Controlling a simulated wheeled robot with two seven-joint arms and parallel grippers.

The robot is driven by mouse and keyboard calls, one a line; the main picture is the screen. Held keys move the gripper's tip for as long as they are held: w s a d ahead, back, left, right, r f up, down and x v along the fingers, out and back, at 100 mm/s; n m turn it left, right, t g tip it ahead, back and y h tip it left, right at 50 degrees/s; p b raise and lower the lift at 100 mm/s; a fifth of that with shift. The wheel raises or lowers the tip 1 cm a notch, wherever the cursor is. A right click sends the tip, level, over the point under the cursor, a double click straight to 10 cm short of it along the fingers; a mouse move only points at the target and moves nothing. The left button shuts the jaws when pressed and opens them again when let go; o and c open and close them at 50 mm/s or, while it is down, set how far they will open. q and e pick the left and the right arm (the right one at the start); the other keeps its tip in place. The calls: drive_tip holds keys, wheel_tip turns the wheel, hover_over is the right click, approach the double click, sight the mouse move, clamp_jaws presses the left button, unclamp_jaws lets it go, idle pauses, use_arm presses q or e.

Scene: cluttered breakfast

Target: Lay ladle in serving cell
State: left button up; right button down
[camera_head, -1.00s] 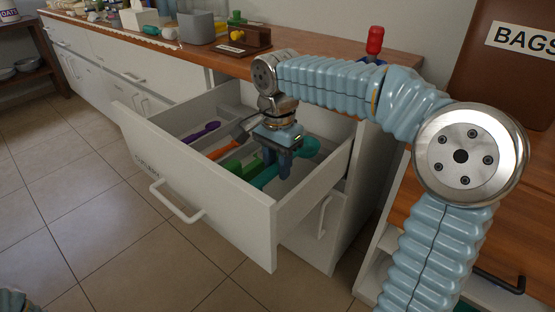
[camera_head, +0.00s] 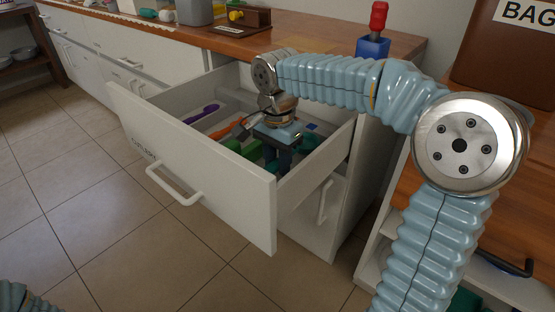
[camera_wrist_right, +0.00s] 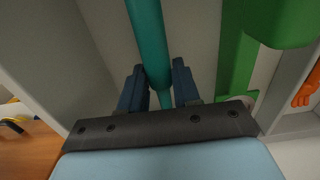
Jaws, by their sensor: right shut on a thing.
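The teal ladle (camera_wrist_right: 147,40) shows in the right wrist view as a round teal handle between the two fingers. In the head view only small teal parts of it (camera_head: 304,144) show inside the open drawer (camera_head: 200,165), and my gripper hides much of it. My right gripper (camera_head: 277,165) points down into the drawer and is shut on the ladle's handle. The fingers also show in the wrist view (camera_wrist_right: 158,88). I cannot tell whether the ladle touches the drawer floor. My left gripper is not in view.
A green utensil (camera_head: 241,149) lies right beside the ladle. An orange utensil (camera_head: 226,130) and a purple one (camera_head: 202,113) lie further left in the drawer. The drawer's front and side walls surround the gripper. A red-handled tool in a blue holder (camera_head: 373,46) stands on the counter.

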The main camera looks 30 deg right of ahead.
drive_tip(key=shift+f, duration=0.35)
idle(0.3)
drive_tip(key=c, duration=0.7)
unclamp_jaws()
drive_tip(key=shift+c, duration=0.2)
drive_tip(key=shift+o, duration=0.3)
drive_tip(key=o, duration=0.5)
